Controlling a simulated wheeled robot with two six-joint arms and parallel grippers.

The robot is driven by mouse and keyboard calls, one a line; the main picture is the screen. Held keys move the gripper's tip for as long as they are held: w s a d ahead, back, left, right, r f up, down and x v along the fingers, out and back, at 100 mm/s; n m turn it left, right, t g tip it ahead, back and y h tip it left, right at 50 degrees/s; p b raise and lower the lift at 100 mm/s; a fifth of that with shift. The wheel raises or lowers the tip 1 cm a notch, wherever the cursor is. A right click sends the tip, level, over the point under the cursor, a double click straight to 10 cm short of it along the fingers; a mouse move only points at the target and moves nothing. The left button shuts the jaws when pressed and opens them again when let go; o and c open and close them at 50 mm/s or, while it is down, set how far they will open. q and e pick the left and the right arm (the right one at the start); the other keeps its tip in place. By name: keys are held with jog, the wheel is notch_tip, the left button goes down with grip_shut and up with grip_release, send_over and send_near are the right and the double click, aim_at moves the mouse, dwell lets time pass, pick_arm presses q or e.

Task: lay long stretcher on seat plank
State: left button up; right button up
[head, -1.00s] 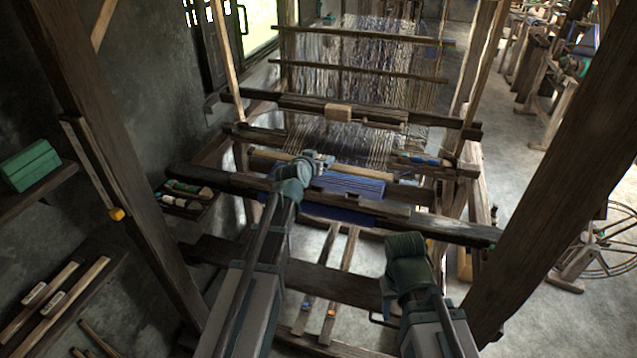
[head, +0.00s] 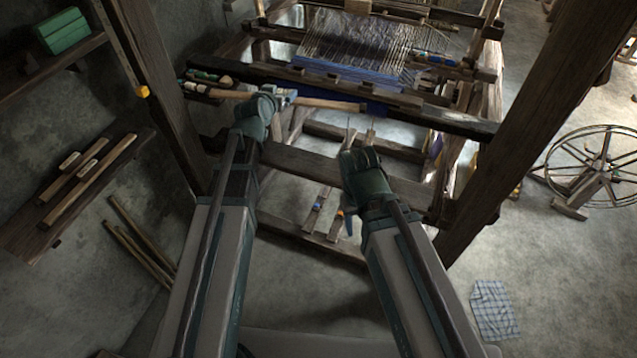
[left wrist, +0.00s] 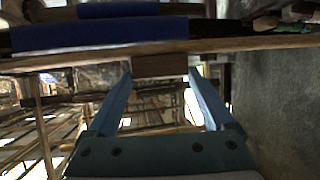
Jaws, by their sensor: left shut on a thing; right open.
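The long stretcher, a slim light-brown wooden bar (head: 328,104), lies crosswise in the jaws of my left gripper (head: 288,97) in the head view. It shows in front of the loom's dark front beam and beyond the seat plank. In the left wrist view, a long wooden bar (left wrist: 255,45) crosses the fingertips, with a brown block between them. The dark seat plank (head: 305,170) spans the loom nearer to me, with its top bare between my arms. My right gripper (head: 360,160) is open and empty over the plank's right part; its fingers are partly hidden.
Two treadles (head: 318,208) slope below the plank. The loom's dark front beam (head: 420,110) and thick posts (head: 545,110) bound the space. A shelf with wooden pieces (head: 75,195) is on the left wall. A spinning wheel (head: 600,165) and checked cloth (head: 494,310) are at right.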

pick_arm(q)
jog(key=s+d+f+b, duration=0.4)
jog(key=d+f+b, duration=0.1)
jog(key=f+b, duration=0.3)
jog(key=s+d+f+m+h+b, duration=0.1)
jog(key=s+d+f+b, duration=0.4)
jog(key=f+b, duration=0.3)
jog(key=s+d+f+m+g+h+b, duration=0.1)
jog(key=s+d+f+b, duration=0.3)
jog(key=f, duration=0.7)
jog(key=d+b, duration=0.2)
jog(key=b, duration=0.2)
jog(key=shift+s+f+b, duration=0.15)
jog(key=shift+s+b, duration=0.15)
jog(key=shift+s, duration=0.1)
pick_arm(e)
notch_tip(320, 180, down, 26)
jog(key=shift+s+a, duration=0.3)
jog(key=shift+a, duration=0.05)
pick_arm(q)
jog(key=shift+w+a, duration=0.1)
pick_arm(e)
jog(key=shift+w+r, duration=0.1)
